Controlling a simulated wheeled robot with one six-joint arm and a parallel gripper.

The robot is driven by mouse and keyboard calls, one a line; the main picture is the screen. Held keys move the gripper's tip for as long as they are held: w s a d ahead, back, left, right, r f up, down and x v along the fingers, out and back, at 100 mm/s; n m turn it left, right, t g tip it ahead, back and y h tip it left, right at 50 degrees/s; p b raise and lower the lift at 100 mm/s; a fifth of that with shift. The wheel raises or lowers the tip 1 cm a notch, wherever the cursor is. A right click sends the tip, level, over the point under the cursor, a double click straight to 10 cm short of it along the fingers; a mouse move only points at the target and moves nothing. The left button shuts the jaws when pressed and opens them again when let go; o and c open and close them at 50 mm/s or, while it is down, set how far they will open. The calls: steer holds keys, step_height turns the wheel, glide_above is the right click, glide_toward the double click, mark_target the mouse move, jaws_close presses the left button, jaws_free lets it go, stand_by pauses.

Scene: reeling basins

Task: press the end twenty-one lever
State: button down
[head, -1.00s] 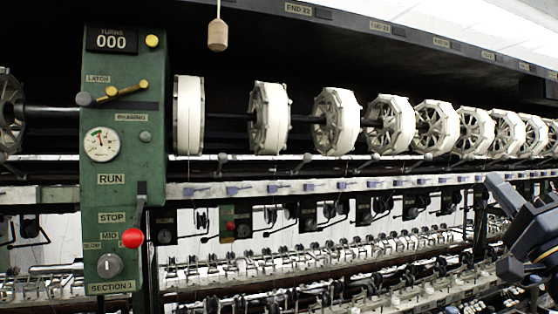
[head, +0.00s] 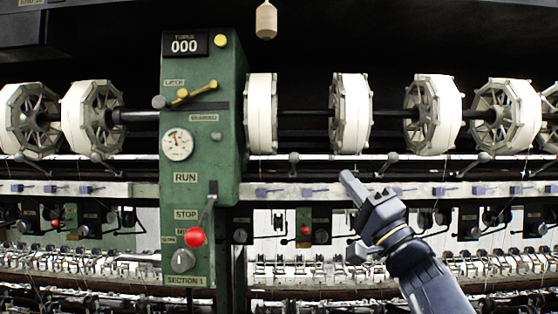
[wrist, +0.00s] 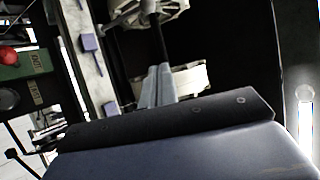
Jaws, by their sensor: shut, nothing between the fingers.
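Small grey ball-ended levers stand in a row below the white reels: one lever (head: 294,160) right of the green section post, another lever (head: 389,160) and a third lever (head: 480,160) further right. No end number is readable beside them now, so I cannot tell which is the end twenty-one lever. My gripper (head: 347,177) is shut and empty. In the head view it appears in front of the pale rail, between the first two of these levers. The closed fingers (wrist: 155,86) also show in the wrist view, near a reel and a grey rod.
The green post (head: 228,130) carries a dial, a brass latch and a red-knobbed handle (head: 195,238). White reels (head: 350,115) hang on a shaft above the rail (head: 290,192) with blue tabs. A wooden pull (head: 266,20) hangs above.

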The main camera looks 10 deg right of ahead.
mark_target(293, 165)
steer(key=shift+a, duration=0.1)
steer(key=shift+r, duration=0.1)
stand_by(0.3)
steer(key=p+x, duration=0.5)
steer(key=x, duration=0.6)
steer(key=shift+s+a+f+b, duration=0.2)
steer(key=shift+s+a+f, duration=0.3)
steer(key=shift+a+f, duration=0.25)
steer(key=shift+s+a+f+b, duration=0.15)
steer(key=shift+s+a+f, duration=0.35)
steer(key=shift+a+f, duration=0.25)
steer(key=shift+d, duration=0.1)
steer(key=shift+f, duration=0.1)
steer(key=shift+f+n+y+b, duration=0.3)
steer(key=shift+n+y+b, duration=0.25)
steer(key=shift+b, duration=0.3)
